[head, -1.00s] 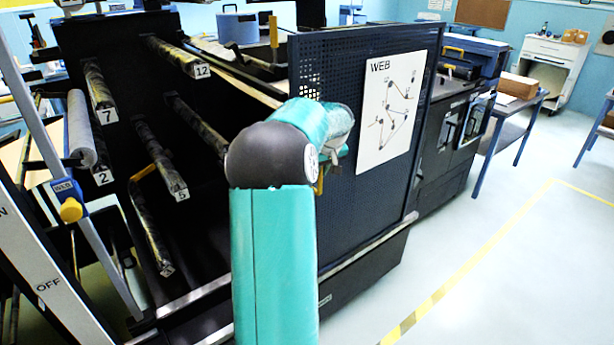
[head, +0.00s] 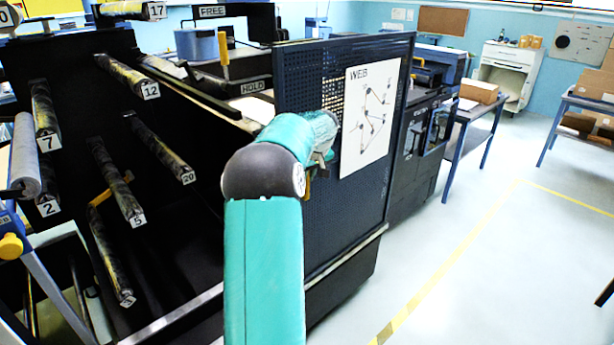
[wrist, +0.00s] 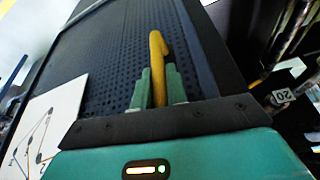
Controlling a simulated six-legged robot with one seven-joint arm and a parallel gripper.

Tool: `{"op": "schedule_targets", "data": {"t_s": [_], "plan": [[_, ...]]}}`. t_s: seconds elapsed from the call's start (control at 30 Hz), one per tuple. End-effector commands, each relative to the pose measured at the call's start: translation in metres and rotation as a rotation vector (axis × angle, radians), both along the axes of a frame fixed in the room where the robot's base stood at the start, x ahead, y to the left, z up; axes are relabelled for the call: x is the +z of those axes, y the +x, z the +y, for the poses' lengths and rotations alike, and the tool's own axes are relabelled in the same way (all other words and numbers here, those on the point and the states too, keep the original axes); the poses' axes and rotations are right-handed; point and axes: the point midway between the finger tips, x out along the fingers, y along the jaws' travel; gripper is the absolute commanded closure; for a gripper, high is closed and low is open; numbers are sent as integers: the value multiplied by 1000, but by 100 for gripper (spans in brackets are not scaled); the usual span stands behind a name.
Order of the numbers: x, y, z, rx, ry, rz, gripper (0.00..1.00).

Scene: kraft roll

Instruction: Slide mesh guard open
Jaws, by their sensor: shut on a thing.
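The dark blue mesh guard (head: 345,215) stands upright on the front of the machine, with a white WEB diagram sheet (head: 367,115) on it. In the wrist view the guard's perforated panel (wrist: 108,60) fills the upper middle. Its yellow handle (wrist: 157,60) rises between the green fingers of my gripper (wrist: 158,88), which are shut on it. In the head view my teal arm hides most of the handle and the fingers; only a bit of yellow shows below the wrist.
To the left of the guard, numbered rollers (head: 125,75) stick out of the black machine frame. A yellow-topped lever (head: 224,55) stands behind. A blue-legged table (head: 475,125) is at the right.

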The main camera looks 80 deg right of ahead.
Motion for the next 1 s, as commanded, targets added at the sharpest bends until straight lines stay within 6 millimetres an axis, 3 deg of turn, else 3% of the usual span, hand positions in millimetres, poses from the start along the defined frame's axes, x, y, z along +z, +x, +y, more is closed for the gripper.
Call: {"op": "schedule_targets", "data": {"t_s": [0.2, 0.23, 0.3, 0.33, 0.73, 1.0], "plan": [[1, 0, 0, 1, -2, 0, 100], [1, 0, 0, 1, -2, 0, 80], [1, 0, 0, 1, -2, 0, 66], [1, 0, 0, 1, -2, 0, 64], [9, -4, 0, 0, -3, -1, 64], [56, -18, 14, -1, -4, -1, 64]]}}
